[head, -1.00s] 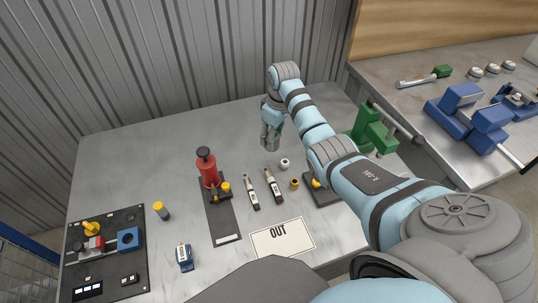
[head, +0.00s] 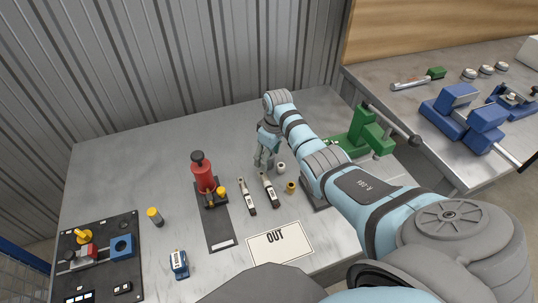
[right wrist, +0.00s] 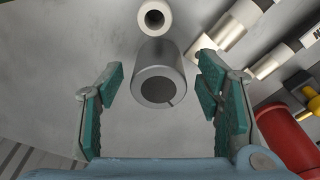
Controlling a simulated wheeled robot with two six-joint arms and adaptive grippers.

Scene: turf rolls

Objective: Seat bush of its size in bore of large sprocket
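In the right wrist view a grey metal bush (right wrist: 158,76), a thick cylinder with a dark round bore and a slit, lies between the spread fingers of my right gripper (right wrist: 163,107). A smaller pale ring-shaped bush (right wrist: 154,17) is just beyond it. In the head view my right gripper (head: 264,163) is low over the table beside the pale bush (head: 281,168). The grey bush is not clear there. A brass bush (head: 291,187) stands nearer. My right gripper is open; contact with the grey bush cannot be told. I cannot make out a large sprocket. My left gripper is out of view.
A red press (head: 203,172) stands on a dark plate left of two pen-like tools (head: 247,196). An OUT card (head: 265,253) lies in front. A black board (head: 75,270) with a blue block (head: 122,247) is at left. A green vise (head: 365,135) is at right.

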